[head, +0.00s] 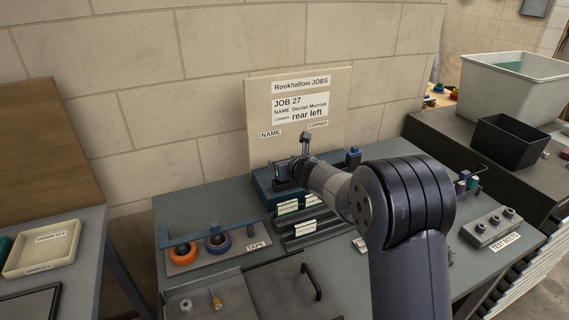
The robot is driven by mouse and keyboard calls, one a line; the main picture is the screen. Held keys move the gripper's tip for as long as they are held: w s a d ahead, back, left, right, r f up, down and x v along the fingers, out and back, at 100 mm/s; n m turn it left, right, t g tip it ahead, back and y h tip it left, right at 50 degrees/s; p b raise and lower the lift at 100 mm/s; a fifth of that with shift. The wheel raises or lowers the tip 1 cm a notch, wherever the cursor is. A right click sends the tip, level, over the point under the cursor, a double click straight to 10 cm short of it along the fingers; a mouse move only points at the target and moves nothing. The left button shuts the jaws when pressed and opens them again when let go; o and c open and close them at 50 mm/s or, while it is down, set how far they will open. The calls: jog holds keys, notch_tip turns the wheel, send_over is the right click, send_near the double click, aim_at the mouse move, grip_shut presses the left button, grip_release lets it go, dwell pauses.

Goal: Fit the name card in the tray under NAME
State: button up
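The upright job board (262,105) stands at the back of the bench against the wall. Its sheet reads JOB 27, NAME Declan Munnick, CORNER rear left. A NAME label (270,134) is at its lower left and a CORNER label (318,124) at its lower right; no card shows below NAME. A dark stepped tray (300,243) in front holds several white cards (288,207), too small to read. My gripper (280,178) is low in front of the board, above the tray's back left. Its fingers are small and dark, so I cannot tell its opening or whether it holds anything.
My arm hides the bench's middle right. A TAPE holder (205,252) with orange and blue rolls is left of the tray. A TEST BOLTS block (490,228) is at right. A black bin (510,143) and grey crate (510,80) stand on the right bench.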

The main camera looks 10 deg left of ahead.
jog(key=shift+f, duration=0.15)
jog(key=shift+f+b, duration=0.1)
jog(key=shift+b, duration=0.2)
jog(key=shift+r, duration=0.25)
dwell(0.4)
jog(key=o, duration=1.3)
jog(key=shift+s, duration=0.1)
jog(key=b+v, duration=0.1)
jog(key=v, duration=0.9)
jog(key=shift+s+d, duration=0.2)
jog(key=shift+s, duration=0.05)
jog(key=shift+w, duration=0.1)
